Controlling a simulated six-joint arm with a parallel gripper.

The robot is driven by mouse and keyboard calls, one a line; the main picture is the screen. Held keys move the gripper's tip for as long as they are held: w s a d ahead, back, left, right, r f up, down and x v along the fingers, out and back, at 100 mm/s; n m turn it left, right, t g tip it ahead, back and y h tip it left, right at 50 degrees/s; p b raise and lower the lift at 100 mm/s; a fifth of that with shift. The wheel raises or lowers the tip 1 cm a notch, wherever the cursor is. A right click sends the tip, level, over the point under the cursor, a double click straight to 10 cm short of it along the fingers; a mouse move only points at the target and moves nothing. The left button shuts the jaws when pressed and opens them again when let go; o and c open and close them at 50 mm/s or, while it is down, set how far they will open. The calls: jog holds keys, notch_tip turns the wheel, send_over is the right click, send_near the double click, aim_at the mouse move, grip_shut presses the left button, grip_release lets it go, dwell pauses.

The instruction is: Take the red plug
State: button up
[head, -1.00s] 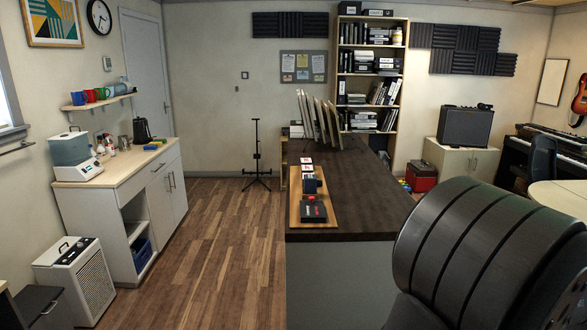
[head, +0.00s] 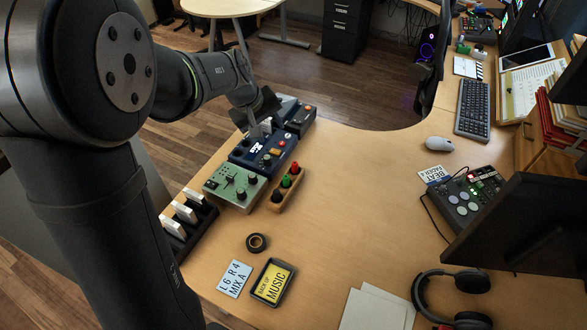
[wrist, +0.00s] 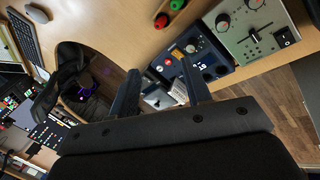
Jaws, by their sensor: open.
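The red plug (head: 296,168) stands at the far end of a small wooden holder (head: 291,191), in a row with a green plug (head: 286,181) and a black plug (head: 277,195). My gripper (head: 266,120) is over the blue device (head: 264,149), beyond and left of the red plug in the head view. In the wrist view its two fingers (wrist: 163,82) are apart, and I see nothing held between them.
A green-grey device (head: 234,187) and a dark rack with white pieces (head: 187,217) line the desk's left edge. A tape roll (head: 256,243) and a yellow label (head: 273,283) lie nearer. The wooden desk (head: 350,215) is clear right of the plugs.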

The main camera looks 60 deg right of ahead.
jog(key=s+d+f+m, duration=0.1)
jog(key=m, duration=1.3)
send_over(294, 164)
jog(key=shift+t, duration=0.3)
jog(key=f, duration=0.8)
jog(key=a+f, duration=0.1)
jog(key=f, duration=0.3)
jog(key=shift+f, duration=0.4)
jog(key=f, duration=0.4)
jog(key=shift+w+d+f, duration=0.1)
jog(key=shift+d+f, duration=0.4)
jog(key=shift+f, duration=0.25)
grip_shut()
